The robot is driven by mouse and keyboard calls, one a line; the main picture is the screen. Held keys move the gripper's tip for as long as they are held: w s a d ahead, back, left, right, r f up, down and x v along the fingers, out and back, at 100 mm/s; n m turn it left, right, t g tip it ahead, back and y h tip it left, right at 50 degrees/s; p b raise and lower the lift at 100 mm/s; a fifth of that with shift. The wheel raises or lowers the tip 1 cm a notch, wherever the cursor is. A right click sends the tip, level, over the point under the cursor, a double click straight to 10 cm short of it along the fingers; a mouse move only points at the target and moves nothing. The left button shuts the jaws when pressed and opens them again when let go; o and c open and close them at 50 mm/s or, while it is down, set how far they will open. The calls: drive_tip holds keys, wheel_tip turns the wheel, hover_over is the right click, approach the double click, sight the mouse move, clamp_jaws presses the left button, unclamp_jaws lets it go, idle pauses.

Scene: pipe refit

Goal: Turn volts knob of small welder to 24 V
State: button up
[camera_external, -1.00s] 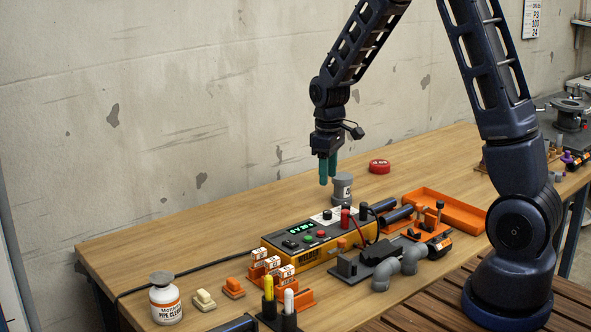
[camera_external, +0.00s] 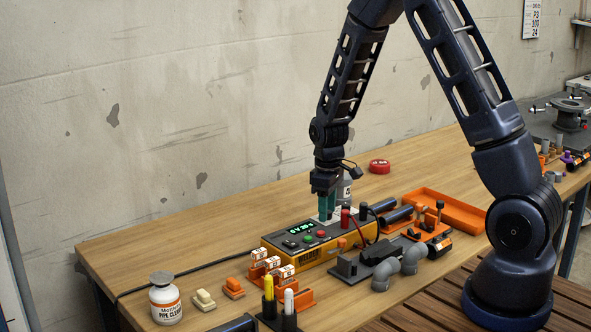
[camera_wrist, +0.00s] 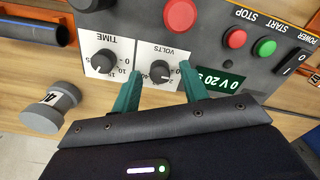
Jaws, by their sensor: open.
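The small welder (camera_external: 309,246) is an orange-yellow box with a dark top panel on the workbench. In the wrist view, its black volts knob (camera_wrist: 160,72) sits on a white dial marked VOLTS. The display (camera_wrist: 219,85) reads about 0 V 20 s. My gripper (camera_wrist: 159,69) is open, with one green finger on either side of the volts knob; I cannot tell whether they touch it. In the external view, my gripper (camera_external: 327,217) is down at the welder's far end and hides the knob. The numbers nearest the fingers are partly hidden.
The time knob (camera_wrist: 104,62) is close beside the left finger. The red stop button (camera_wrist: 234,38) and green start button (camera_wrist: 264,47) are to the right. A grey cylinder (camera_wrist: 52,107) stands beside the welder.

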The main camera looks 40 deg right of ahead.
clamp_jaws()
drive_tip(key=m, duration=0.4)
drive_tip(key=shift+m, duration=2.3)
unclamp_jaws()
